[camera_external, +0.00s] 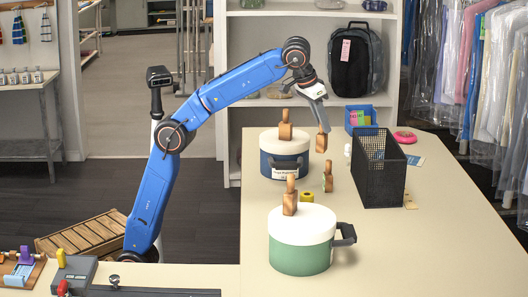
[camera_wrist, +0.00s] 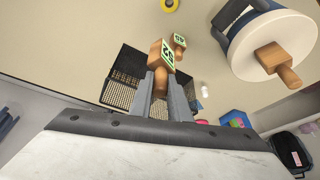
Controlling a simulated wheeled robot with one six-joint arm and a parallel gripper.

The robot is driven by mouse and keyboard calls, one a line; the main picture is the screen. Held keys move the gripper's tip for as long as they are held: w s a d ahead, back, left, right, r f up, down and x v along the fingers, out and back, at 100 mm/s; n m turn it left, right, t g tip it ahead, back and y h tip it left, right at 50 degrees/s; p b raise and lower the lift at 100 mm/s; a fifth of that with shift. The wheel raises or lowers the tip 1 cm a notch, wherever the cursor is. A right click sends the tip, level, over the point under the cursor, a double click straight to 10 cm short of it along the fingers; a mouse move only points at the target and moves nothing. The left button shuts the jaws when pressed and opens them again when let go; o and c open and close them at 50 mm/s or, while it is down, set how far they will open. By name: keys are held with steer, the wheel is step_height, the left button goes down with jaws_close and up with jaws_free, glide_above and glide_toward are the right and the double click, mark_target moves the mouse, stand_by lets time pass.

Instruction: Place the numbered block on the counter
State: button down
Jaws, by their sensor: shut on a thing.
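My gripper (camera_external: 320,120) is above the far part of the counter (camera_external: 410,240), to the right of the blue pot. It is shut on a wooden numbered block (camera_external: 321,142), held by its narrower neck. In the wrist view my gripper's fingers (camera_wrist: 160,90) point away from the camera, with the held block (camera_wrist: 157,55) between them. Its green-edged label shows a number, upside down and hard to read. A second wooden block (camera_external: 328,178) with a green label stands on the counter; it also shows in the wrist view (camera_wrist: 180,40) just beyond the held one.
A blue pot (camera_external: 286,158) and a green pot (camera_external: 300,255) with wooden-knobbed white lids stand on the counter. A black mesh basket (camera_external: 380,180), blue bin (camera_external: 351,119), pink tape roll (camera_external: 405,137), yellow roll (camera_external: 307,197) and white bottle (camera_external: 347,151) are nearby. The counter's front right is clear.

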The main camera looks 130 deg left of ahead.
steer(key=w+d+m+t+h, duration=0.1)
steer(key=w+d+m, duration=0.15)
steer(key=d, duration=1.05)
steer(key=w+d+m, duration=0.2)
steer(key=w+d, duration=0.2)
steer(key=d, duration=0.8)
steer(key=w+d+m+t+h, duration=0.1)
steer(key=w+d+m, duration=0.2)
steer(key=d, duration=1)
steer(key=s+d+f+m+h, duration=0.1)
steer(key=s+d+f+m, duration=0.15)
steer(key=d, duration=0.85)
steer(key=s+d+f+m, duration=0.1)
steer(key=s+d+f, duration=0.15)
steer(key=d, duration=0.95)
steer(key=s+d+f+m+h, duration=0.15)
steer(key=s+d, duration=0.25)
steer(key=d, duration=0.7)
step_height(320, 180, down, 10)
steer(key=shift+w+f+m+t, duration=0.25)
steer(key=shift+m+t, duration=0.1)
steer(key=shift+t, duration=0.05)
steer(key=shift+f+y, duration=0.15)
steer(key=shift+y, duration=0.1)
steer(key=c, duration=1.7)
jaws_free()
steer(key=shift+o, duration=0.2)
